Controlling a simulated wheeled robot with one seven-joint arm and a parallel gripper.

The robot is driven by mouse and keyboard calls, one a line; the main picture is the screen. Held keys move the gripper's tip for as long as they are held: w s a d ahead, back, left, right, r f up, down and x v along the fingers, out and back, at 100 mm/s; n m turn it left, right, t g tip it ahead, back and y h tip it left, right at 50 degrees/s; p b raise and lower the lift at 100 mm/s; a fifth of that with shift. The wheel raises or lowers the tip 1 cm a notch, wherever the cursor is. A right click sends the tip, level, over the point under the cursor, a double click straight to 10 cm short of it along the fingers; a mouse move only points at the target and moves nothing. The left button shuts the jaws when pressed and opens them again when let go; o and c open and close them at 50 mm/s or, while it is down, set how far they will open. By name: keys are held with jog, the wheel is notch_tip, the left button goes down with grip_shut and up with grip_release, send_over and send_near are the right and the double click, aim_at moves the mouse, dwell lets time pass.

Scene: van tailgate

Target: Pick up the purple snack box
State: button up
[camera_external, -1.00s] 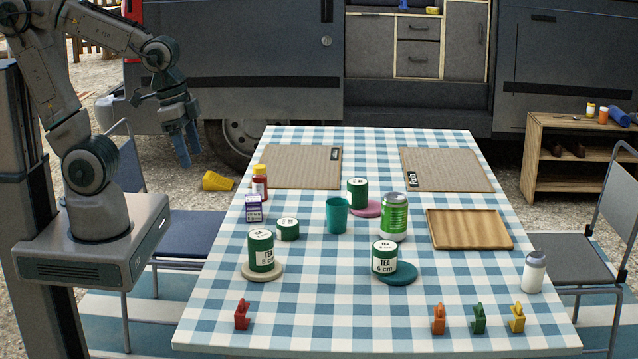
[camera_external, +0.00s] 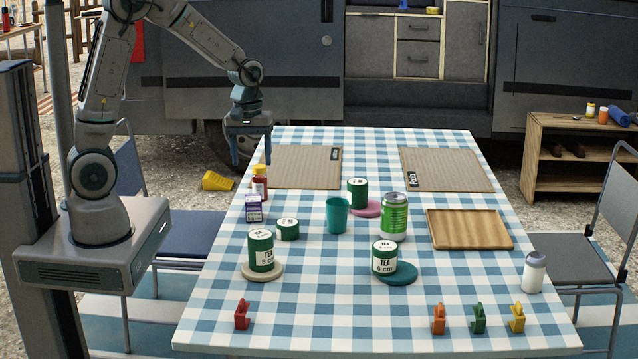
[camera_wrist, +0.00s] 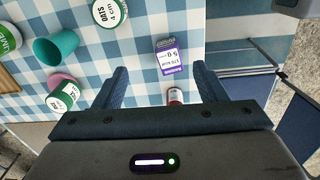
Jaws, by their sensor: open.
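The purple snack box (camera_external: 254,208) is a small white and purple carton standing near the table's left edge. It also shows in the wrist view (camera_wrist: 170,58), ahead of the fingers and roughly between their lines. My gripper (camera_external: 251,160) points down above the table's far left edge, higher than the box and behind it. In the wrist view my gripper (camera_wrist: 160,80) has its two blue fingers wide apart with nothing between them. A red bottle with a yellow cap (camera_external: 260,183) stands just behind the box; in the wrist view the bottle (camera_wrist: 175,96) is partly hidden by my gripper.
Green tea tins (camera_external: 261,250), a short tin (camera_external: 288,229), a teal cup (camera_external: 337,215) and a green can (camera_external: 394,217) stand to the right of the box. A blue chair (camera_external: 185,230) is beside the table's left edge.

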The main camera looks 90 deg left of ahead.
aim_at(253, 198)
jog(key=a+f+n, duration=0.1)
jog(key=f, duration=0.2)
jog(key=a+f, duration=0.2)
jog(key=f, duration=0.2)
jog(key=a+f+n, duration=0.1)
jog(key=f, duration=0.2)
jog(key=shift+s+a+f+n, duration=0.2)
jog(key=shift+s+f+n, duration=0.1)
jog(key=shift+s+f, duration=0.1)
jog(key=shift+a+f, duration=0.1)
jog(key=shift+f, duration=2.7)
jog(key=c, duration=1.1)
